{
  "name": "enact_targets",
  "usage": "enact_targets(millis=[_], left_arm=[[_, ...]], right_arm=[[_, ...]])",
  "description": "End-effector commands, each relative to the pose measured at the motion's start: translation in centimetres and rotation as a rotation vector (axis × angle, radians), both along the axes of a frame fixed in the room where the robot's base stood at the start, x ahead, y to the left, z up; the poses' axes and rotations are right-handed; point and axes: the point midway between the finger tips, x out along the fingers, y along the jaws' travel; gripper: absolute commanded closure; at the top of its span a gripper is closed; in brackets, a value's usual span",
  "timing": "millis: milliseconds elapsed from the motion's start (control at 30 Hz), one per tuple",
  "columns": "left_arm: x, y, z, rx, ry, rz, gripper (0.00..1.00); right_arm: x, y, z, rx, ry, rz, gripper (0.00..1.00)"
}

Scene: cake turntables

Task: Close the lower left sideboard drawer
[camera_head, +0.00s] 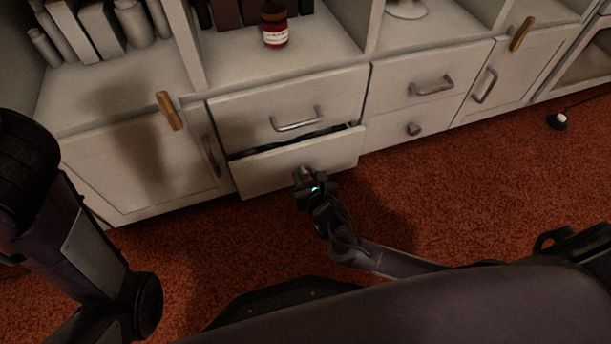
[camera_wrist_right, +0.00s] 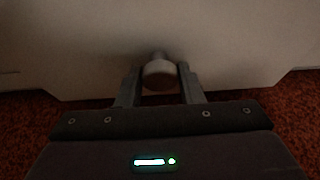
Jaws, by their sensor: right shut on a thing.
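The lower left drawer (camera_head: 270,172) of the white sideboard is pulled partly out, with a dark gap along its top edge. Its front also fills the upper part of the right wrist view (camera_wrist_right: 80,55). My right gripper (camera_head: 304,178) is at the middle of the drawer front. In the right wrist view, its two fingers are shut on the round drawer knob (camera_wrist_right: 160,74), one on each side. My left arm comes in from the left in the head view, but its gripper is out of view.
The upper left drawer (camera_head: 290,108) above is shut. A left cabinet door (camera_head: 140,168) and two right drawers (camera_head: 425,85) flank it. A red jar (camera_head: 275,28) stands on the shelf above. The red carpet (camera_head: 470,185) in front is mostly clear; a small dark object (camera_head: 557,121) lies at right.

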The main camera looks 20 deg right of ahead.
Motion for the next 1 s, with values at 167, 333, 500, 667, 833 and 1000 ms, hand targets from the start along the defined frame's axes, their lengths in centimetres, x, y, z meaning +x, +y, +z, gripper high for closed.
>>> enact_targets(millis=[167, 333, 500, 667, 833, 1000], left_arm=[[0.0, 0.0, 0.0, 0.0, 0.0, 0.0, 0.64], [0.0, 0.0, 0.1, 0.0, 0.0, 0.0, 0.64], [0.0, 0.0, 0.1, -0.001, 0.0, 0.0, 0.64], [0.0, 0.0, 0.1, -0.001, 0.0, 0.0, 0.64], [0.0, 0.0, 0.1, 0.0, 0.0, 0.0, 0.64], [0.1, 0.0, 0.1, 0.0, 0.001, 0.001, 0.64]], right_arm=[[1.5, 0.0, 0.1, -0.002, -0.004, 0.001, 1.0], [3.9, 0.1, 0.1, -0.002, -0.003, 0.001, 1.0], [4.4, 0.1, 0.1, -0.001, -0.002, 0.0, 1.0], [4.5, 0.0, 0.2, 0.0, -0.004, -0.001, 1.0], [4.4, 0.0, 0.2, 0.0, -0.004, -0.001, 0.46], [4.3, 0.1, 0.1, 0.0, -0.003, 0.0, 0.46]])
